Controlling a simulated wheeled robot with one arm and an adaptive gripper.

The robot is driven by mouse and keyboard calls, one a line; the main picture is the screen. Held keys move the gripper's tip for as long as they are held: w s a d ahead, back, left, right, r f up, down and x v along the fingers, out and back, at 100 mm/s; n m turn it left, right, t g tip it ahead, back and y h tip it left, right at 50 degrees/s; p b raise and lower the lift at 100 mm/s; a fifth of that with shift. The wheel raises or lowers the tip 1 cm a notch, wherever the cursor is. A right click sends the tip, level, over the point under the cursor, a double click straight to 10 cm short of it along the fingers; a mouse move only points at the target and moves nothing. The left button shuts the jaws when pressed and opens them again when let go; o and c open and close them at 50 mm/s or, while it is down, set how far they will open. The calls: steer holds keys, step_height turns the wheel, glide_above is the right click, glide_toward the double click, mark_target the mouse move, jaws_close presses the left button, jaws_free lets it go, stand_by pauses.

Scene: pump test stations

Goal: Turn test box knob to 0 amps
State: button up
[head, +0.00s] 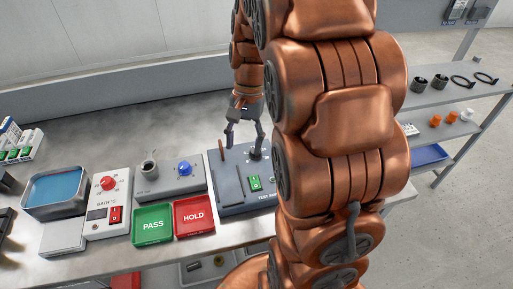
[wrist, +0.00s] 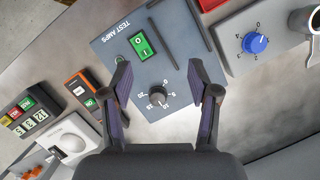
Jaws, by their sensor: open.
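The test box (wrist: 180,78) is a blue-grey panel labelled TEST AMPS, upside down in the wrist view. It has a black knob (wrist: 157,96) with a printed number scale and a green rocker switch (wrist: 141,44). The knob's exact setting is too small to read. My gripper (wrist: 160,92) is open and empty, its fingers on either side of the knob in the picture. I cannot tell whether they touch it. In the head view my gripper (head: 244,142) points down over the test box (head: 230,193), and my arm hides the box's right side.
A unit with a blue knob (head: 184,168) stands left of the test box. Green PASS (head: 153,224) and red HOLD (head: 194,215) trays lie in front. A bath controller with a red knob (head: 108,183) is further left. The bench behind is clear.

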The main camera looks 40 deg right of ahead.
steer(key=w+d+f+m+y, duration=0.1)
steer(key=w+d+f+m, duration=0.15)
steer(key=d, duration=0.25)
steer(key=w+d+f+m+y, duration=0.1)
steer(key=w+d+f+m, duration=0.15)
steer(key=d, duration=0.35)
steer(key=shift+t+h, duration=0.3)
steer(key=shift+t, duration=0.2)
steer(key=shift+w+a+p+x, duration=0.1)
steer(key=shift+p+x, duration=0.1)
steer(key=shift+x, duration=1)
steer(key=shift+w+a+p+x, duration=0.1)
steer(key=shift+p+x, duration=0.05)
steer(key=shift+x, duration=1)
steer(key=shift+w+a+p+x, duration=0.1)
steer(key=shift+a+p+x, duration=0.1)
steer(key=shift+x, duration=1)
steer(key=shift+r, duration=0.1)
steer(key=c, duration=1.2)
steer(key=shift+o, duration=0.2)
steer(key=shift+n, duration=0.3)
